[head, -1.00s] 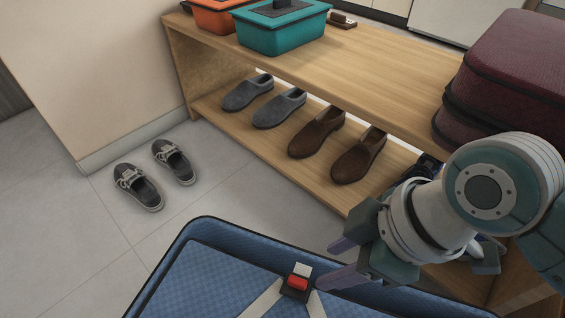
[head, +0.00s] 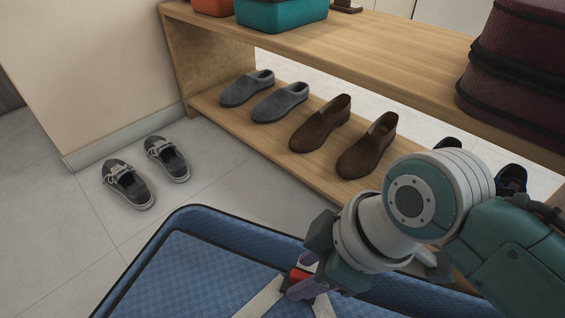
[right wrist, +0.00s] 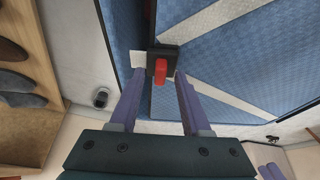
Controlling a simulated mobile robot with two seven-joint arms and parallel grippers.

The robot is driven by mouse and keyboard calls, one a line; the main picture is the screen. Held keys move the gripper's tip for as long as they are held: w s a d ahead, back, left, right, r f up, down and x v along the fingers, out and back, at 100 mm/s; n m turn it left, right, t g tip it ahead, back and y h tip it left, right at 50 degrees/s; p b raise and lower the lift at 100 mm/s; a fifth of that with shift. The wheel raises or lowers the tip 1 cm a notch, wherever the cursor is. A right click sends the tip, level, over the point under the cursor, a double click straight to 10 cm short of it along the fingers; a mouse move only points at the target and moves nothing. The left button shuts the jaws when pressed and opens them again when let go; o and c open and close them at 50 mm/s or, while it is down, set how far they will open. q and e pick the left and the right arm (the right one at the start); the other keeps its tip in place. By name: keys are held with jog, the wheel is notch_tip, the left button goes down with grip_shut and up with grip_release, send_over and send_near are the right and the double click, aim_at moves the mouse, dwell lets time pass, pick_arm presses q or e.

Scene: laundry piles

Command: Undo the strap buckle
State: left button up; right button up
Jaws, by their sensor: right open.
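The strap buckle is a dark block with a red button (head: 299,275), lying on pale straps (head: 262,298) across the blue suitcase (head: 190,275). In the right wrist view the buckle (right wrist: 161,64) shows its red part just ahead of my fingers, with straps fanning out from it. My right gripper (head: 304,276) is open, its two purple fingers on either side of the buckle in the head view. In the right wrist view the fingers (right wrist: 155,88) stand apart with the red part between their tips; I cannot tell whether they touch it. My left gripper is not in view.
A wooden bench (head: 365,75) stands behind the suitcase, with grey slippers (head: 280,102) and brown shoes (head: 367,145) on its lower shelf. A teal box (head: 280,14) and dark red luggage (head: 520,75) sit on top. Sneakers (head: 128,184) lie on the floor at left.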

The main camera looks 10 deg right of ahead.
grip_shut()
dwell(0.3)
dwell(0.3)
